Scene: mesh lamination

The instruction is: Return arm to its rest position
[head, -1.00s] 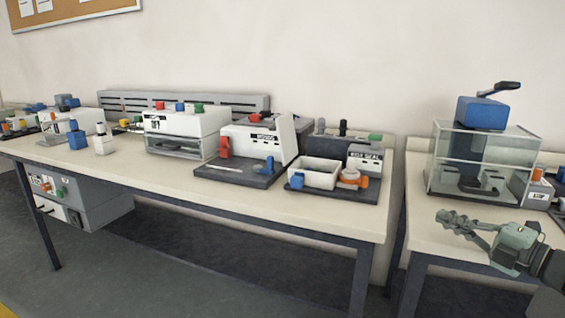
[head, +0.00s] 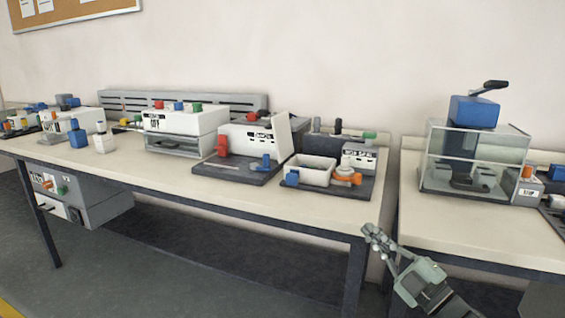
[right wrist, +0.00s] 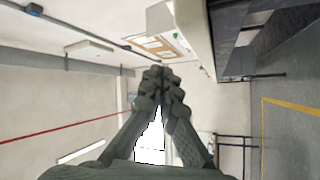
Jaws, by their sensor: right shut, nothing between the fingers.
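My right gripper (head: 372,234) shows at the lower right of the head view, in front of the gap between the two tables. It is apart from every object on the tables. In the right wrist view its two fingers (right wrist: 161,78) meet at the tips, with nothing between them. My left gripper is not in either view.
The long table (head: 250,203) carries several lab devices, including a white tray (head: 310,170). A second table (head: 470,225) at right holds a clear box with a blue top (head: 474,112). The long table's front strip is bare.

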